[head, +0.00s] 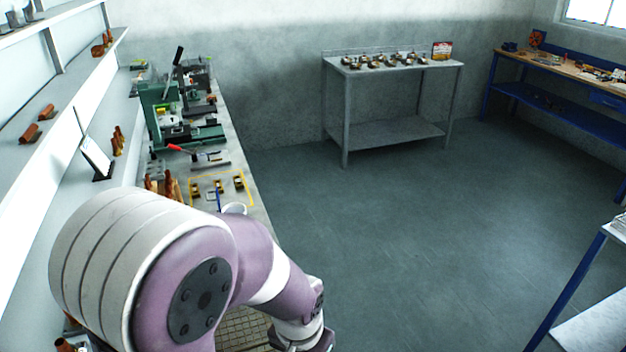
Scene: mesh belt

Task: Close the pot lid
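No pot or pot lid can be made out in the head view. A large purple and white arm of mine, coming in from the left, fills the lower left and hides much of the bench behind it. Its wrist reaches the bottom edge of the picture, and the gripper fingers are cut off below. My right arm and gripper do not show.
A narrow bench (238,161) runs along the left wall with green machines (165,115), small parts and a white cup (236,208). A brown mesh surface (243,328) shows under my arm. A grey table (395,132) stands at the back. The floor (400,240) is clear.

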